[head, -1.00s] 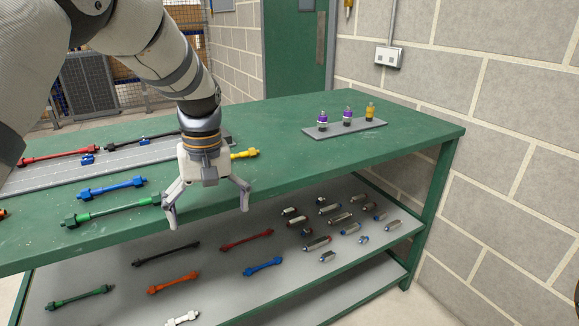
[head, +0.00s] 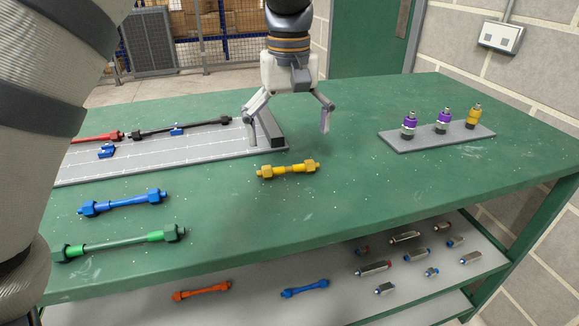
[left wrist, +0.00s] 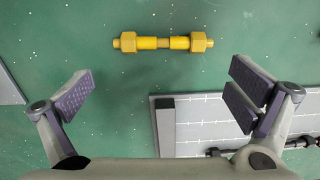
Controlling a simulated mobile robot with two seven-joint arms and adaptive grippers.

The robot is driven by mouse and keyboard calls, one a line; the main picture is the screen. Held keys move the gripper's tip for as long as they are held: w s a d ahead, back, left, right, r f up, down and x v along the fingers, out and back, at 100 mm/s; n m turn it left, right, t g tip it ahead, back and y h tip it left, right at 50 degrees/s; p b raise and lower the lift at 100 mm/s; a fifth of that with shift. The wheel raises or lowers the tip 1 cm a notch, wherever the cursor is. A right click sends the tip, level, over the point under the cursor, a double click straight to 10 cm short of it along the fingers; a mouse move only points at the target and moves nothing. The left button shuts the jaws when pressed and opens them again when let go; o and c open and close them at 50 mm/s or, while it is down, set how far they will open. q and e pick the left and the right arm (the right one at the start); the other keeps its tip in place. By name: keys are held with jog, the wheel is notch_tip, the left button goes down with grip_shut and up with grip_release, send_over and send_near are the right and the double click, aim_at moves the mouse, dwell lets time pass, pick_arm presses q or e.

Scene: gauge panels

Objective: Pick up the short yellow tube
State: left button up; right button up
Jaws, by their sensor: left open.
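The short yellow tube (head: 288,169) lies on the green table top, in front of the grey panel's right end. It has a hex nut at each end. In the left wrist view the tube (left wrist: 163,43) lies crosswise near the top, beyond the fingertips. My left gripper (head: 287,121) is open and empty above the table, behind the tube in the head view. In the left wrist view its fingers (left wrist: 163,92) are spread wide, with bare table and the panel's end between them. My right gripper does not show.
A grey panel (head: 180,157) holds red and black tubes at the back left. Blue (head: 122,203) and green (head: 118,244) tubes lie at the front left. A grey plate (head: 430,142) with purple and yellow fittings stands at right. A lower shelf (head: 330,309) holds more parts.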

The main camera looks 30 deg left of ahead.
aim_at(288, 169)
pick_arm(q)
jog(key=f, duration=0.2)
jog(key=s+f, duration=0.1)
jog(key=f, duration=0.1)
jog(key=shift+d+f, duration=0.15)
jog(key=shift+f, duration=0.15)
jog(key=shift+w+f, duration=0.1)
jog(key=shift+f, duration=0.3)
jog(key=c, duration=1.1)
